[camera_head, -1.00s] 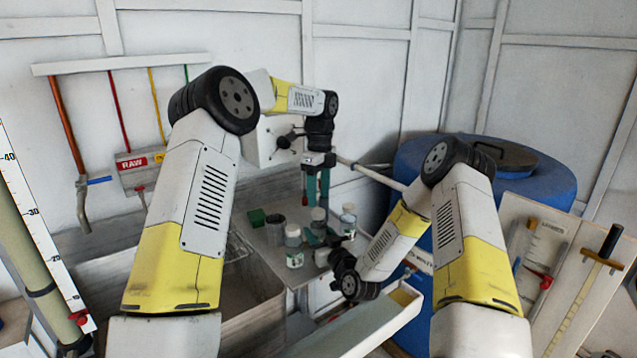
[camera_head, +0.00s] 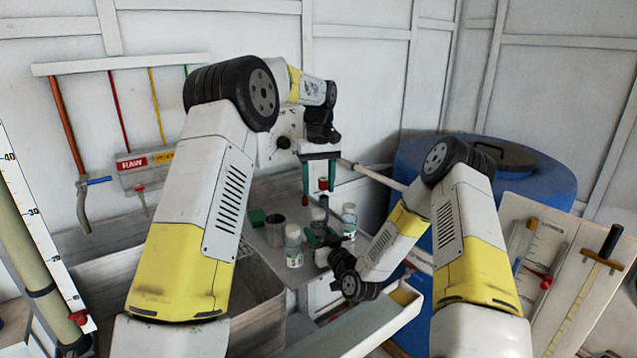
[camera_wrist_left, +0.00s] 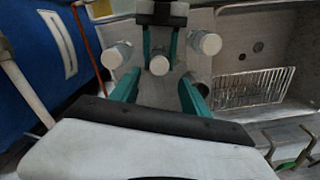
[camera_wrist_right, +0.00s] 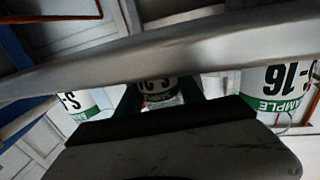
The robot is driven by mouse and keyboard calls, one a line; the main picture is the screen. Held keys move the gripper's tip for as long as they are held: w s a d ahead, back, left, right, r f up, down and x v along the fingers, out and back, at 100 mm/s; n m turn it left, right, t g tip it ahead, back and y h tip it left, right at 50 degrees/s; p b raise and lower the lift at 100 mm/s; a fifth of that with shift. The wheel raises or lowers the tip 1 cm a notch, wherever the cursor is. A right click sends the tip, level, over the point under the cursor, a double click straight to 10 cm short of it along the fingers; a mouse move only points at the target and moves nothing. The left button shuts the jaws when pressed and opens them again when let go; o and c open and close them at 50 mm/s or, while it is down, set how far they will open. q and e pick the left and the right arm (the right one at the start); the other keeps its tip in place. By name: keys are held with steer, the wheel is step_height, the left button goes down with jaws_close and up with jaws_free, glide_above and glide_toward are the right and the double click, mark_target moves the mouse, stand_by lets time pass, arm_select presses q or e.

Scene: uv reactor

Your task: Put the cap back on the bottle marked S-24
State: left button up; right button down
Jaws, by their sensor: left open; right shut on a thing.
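Several bottles with green-and-white labels stand on the counter. The middle bottle (camera_head: 318,215) stands between the fingers of my right gripper (camera_head: 318,237), which is shut on it. Its label in the right wrist view (camera_wrist_right: 157,90) reads upside down as S-2 with the last digit hidden, matching S-24. In the left wrist view a white cap (camera_wrist_left: 160,65) shows on top of this bottle. My left gripper (camera_head: 319,192) is open and empty above it, fingers spread on either side. A neighbouring bottle (camera_wrist_right: 280,85) is marked S-16; another bottle (camera_wrist_left: 117,55) also has a white top.
A sink with a wire rack (camera_wrist_left: 250,88) adjoins the counter. A blue barrel (camera_head: 545,180) stands right. A red-handled valve (camera_head: 323,184) shows behind my left fingers.

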mark_target(318, 211)
arm_select(q)
steer(key=n, duration=0.4)
steer(key=shift+w+r, duration=0.1)
steer(key=shift+r, duration=0.2)
step_height(318, 211, down, 8)
steer(key=shift+f, duration=0.1)
stand_by(0.4)
